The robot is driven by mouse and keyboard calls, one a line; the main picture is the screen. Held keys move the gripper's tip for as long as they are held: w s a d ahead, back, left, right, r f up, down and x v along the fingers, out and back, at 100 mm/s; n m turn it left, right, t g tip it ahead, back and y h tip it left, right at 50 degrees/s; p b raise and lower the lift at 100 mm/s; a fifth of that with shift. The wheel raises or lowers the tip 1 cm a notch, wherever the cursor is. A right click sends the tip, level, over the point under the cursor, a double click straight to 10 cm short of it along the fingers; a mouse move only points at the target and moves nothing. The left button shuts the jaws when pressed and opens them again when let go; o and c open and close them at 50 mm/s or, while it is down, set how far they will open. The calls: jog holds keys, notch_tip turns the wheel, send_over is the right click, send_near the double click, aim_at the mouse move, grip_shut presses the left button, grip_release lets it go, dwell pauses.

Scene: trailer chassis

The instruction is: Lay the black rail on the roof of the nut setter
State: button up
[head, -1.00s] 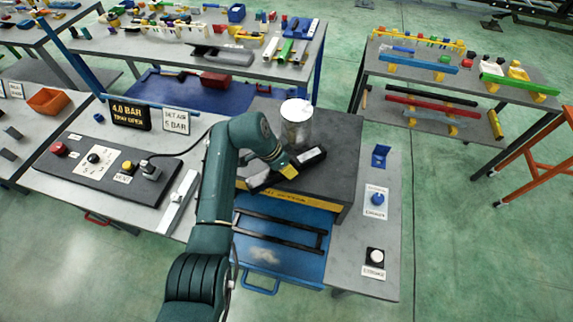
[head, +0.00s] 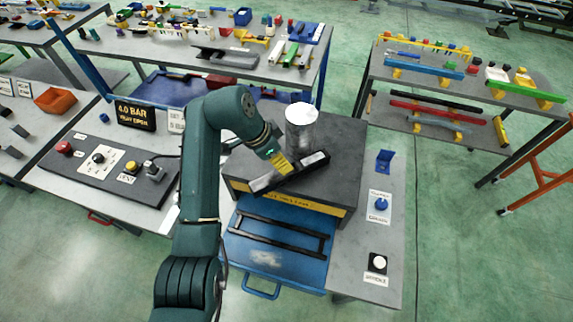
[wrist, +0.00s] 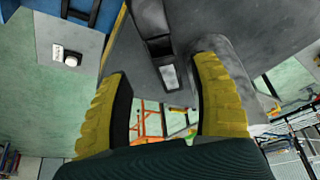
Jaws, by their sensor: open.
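The nut setter looks to be the dark grey box (head: 345,150) with a yellow label strip on its front. I cannot tell the gap between fingers and bar.
A pale-topped cylinder (head: 301,130) stands on the roof just behind the bar. A blue drawer (head: 262,258) with black strips is below the box front. A control panel (head: 110,170) lies to the left. Buttons are on the bench strip (head: 360,255) at right.

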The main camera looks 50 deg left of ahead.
jog(key=v, duration=0.2)
jog(key=shift+s+r, duration=0.15)
jog(key=shift+r, duration=0.25)
jog(key=w+d+r+t+y, duration=0.1)
jog(key=w+d+r+t, duration=0.25)
jog(key=d, duration=0.35)
jog(key=w+d+r+n+t+y, duration=0.1)
jog(key=w+d+r+t, duration=0.1)
jog(key=w+d+r, duration=0.3)
jog(key=w+d+r+t+y, duration=0.1)
jog(key=w+d+r+t, duration=0.2)
jog(key=d+r, duration=0.35)
jog(key=s+d+r+n+t+h, duration=0.1)
jog(key=s+d+r+t, duration=0.3)
jog(key=s+d+r, duration=0.3)
jog(key=s+d+r+t+h, duration=0.1)
jog(key=s+d+r+t, duration=0.4)
jog(key=d, duration=0.8)
notch_tip(320, 180, up, 5)
jog(key=s, duration=0.2)
jog(key=shift+s+d+n, duration=0.3)
jog(key=shift+s+n, duration=0.1)
